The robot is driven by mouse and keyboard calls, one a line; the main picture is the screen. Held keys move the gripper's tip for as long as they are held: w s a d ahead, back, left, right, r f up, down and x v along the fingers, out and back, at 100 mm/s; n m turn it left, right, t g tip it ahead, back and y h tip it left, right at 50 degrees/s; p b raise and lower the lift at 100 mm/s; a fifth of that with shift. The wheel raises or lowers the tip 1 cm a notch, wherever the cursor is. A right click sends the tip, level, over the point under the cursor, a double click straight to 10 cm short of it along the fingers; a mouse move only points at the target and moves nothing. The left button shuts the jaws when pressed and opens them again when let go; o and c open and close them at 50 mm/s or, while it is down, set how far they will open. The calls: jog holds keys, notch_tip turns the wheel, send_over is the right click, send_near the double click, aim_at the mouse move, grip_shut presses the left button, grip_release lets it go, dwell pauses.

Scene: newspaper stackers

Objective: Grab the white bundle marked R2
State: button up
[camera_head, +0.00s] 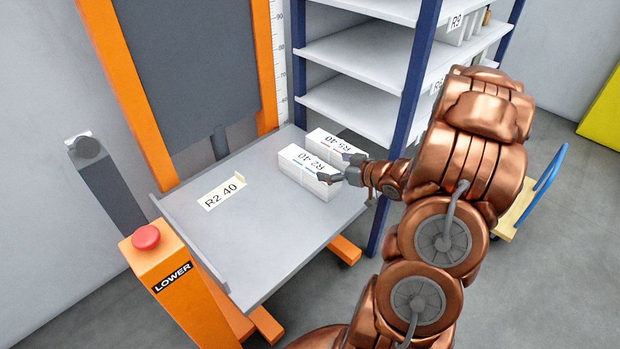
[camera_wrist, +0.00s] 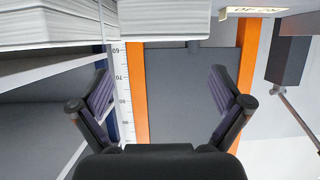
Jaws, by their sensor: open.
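The white bundle marked R2 40 (camera_head: 305,168) lies on the grey lift platform (camera_head: 260,240), with a blue strip on top. A similar white bundle marked R5 40 (camera_head: 328,142), with a red strip, lies right behind it. My gripper (camera_head: 344,168) is at the right ends of the bundles, its fingers spread and empty. One finger overlaps the R2 end in the head view; I cannot tell whether it touches. In the wrist view my open fingers (camera_wrist: 160,98) have nothing between them. White bundle edges (camera_wrist: 158,18) show at the top there, unlabelled.
A card reading R2 40 (camera_head: 222,192) is on the platform, left of the bundles. White shelves with blue posts (camera_head: 412,90) stand behind. An orange LOWER post with a red button (camera_head: 147,237) stands at the front left. The platform's front is clear.

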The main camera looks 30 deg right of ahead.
aim_at(310, 163)
jog(key=shift+x, duration=1.2)
jog(key=shift+a+b+x, duration=0.1)
jog(key=shift+b+x, duration=0.45)
jog(key=shift+x, duration=0.8)
jog(key=shift+a+b+x, duration=0.15)
jog(key=shift+b+x, duration=0.4)
jog(key=shift+x, duration=0.85)
jog(key=shift+s+f, duration=0.1)
jog(key=shift+s, duration=0.05)
jog(key=c, duration=1.9)
